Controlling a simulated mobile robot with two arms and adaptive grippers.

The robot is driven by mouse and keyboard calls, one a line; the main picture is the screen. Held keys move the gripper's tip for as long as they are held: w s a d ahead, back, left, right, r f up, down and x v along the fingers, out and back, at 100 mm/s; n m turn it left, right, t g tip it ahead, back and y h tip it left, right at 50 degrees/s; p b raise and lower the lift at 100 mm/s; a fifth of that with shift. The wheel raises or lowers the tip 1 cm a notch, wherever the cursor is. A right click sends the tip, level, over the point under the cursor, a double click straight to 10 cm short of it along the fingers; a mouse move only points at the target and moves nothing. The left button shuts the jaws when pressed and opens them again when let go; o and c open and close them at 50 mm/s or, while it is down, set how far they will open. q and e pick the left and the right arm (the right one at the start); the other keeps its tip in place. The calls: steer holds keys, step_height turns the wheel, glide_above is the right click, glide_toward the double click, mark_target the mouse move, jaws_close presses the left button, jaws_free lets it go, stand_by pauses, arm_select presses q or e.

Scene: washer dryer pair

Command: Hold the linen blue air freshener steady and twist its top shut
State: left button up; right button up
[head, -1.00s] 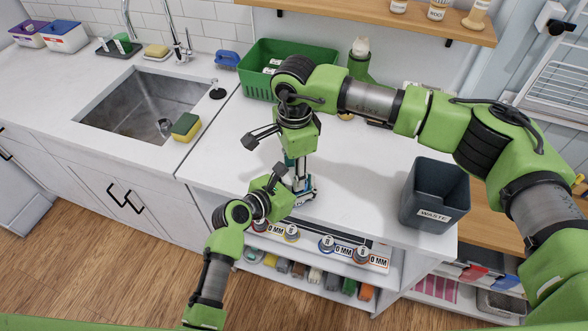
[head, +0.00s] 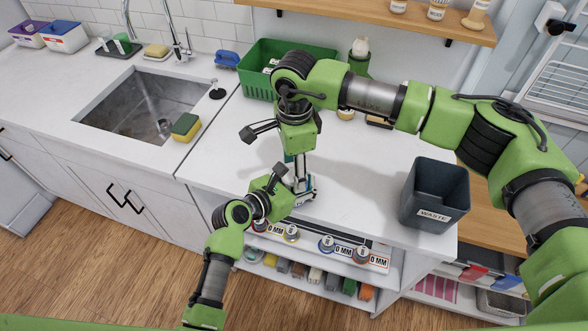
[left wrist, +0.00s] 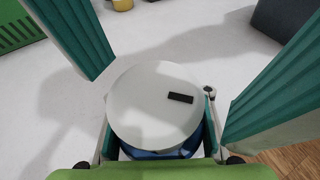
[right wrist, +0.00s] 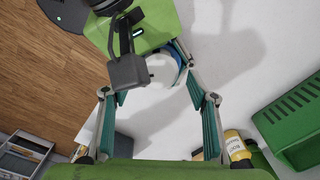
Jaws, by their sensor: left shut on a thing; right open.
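The air freshener shows in the left wrist view as a round white top (left wrist: 155,105) with a small black mark, over a blue body (left wrist: 165,152). My left gripper (head: 300,192) is shut on it, low over the front of the counter. My right gripper (head: 297,168) points down from above it, open and empty. In the right wrist view the white top (right wrist: 162,70) lies beyond the open fingers, partly covered by my left gripper. In the head view my grippers hide most of the air freshener.
A dark waste bin (head: 435,197) stands to the right on the white counter (head: 365,165). A green basket (head: 258,80) is at the back. A sink (head: 140,110) with a sponge (head: 186,127) is to the left. Small items stand on the shelf below the counter.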

step_height(320, 180, up, 11)
stand_by(0.3)
step_height(320, 180, down, 12)
steer(key=n, duration=0.4)
steer(key=shift+w+f, duration=0.1)
steer(key=shift+f, duration=0.1)
stand_by(0.6)
steer(key=c, duration=1.1)
